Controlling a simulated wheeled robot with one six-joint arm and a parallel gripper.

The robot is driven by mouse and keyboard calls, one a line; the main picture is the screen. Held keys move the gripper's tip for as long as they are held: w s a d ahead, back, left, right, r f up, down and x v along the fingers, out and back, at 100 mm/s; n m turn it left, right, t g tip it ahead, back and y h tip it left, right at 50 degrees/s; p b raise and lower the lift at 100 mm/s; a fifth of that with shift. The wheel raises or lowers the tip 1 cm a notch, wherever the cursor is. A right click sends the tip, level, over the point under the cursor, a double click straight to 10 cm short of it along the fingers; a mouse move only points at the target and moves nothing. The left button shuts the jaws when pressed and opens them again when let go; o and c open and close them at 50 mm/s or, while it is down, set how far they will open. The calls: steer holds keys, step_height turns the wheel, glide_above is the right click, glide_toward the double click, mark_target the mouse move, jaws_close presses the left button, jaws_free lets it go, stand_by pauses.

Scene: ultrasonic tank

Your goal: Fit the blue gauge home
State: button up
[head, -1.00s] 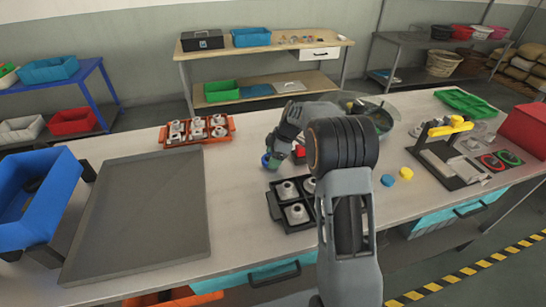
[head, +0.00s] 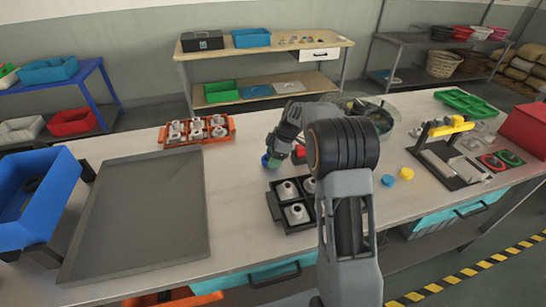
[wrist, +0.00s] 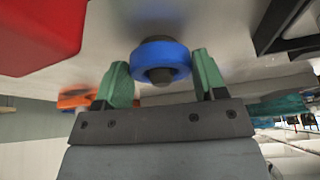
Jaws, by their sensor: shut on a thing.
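The blue gauge (wrist: 161,60) is a round blue ring with a dark centre, between the green fingers of my gripper (wrist: 163,78) in the wrist view. The gripper is shut on it. In the head view my gripper (head: 273,162) is low over the middle of the bench, and a bit of the gauge's blue (head: 265,160) shows at its left. Whether the gauge touches the bench is not clear. My forearm hides part of the bench behind and to the right.
A red block (head: 299,154) is just right of the gripper. A dark tray with metal parts (head: 272,207) stands in front. Blue (head: 388,181) and yellow (head: 407,174) discs lie right of my arm.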

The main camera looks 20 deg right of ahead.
steer(key=o, duration=1.1)
steer(key=shift+o, duration=0.2)
steer(key=v, duration=1.4)
steer(key=shift+a+f, duration=0.1)
steer(key=shift+a, duration=0.05)
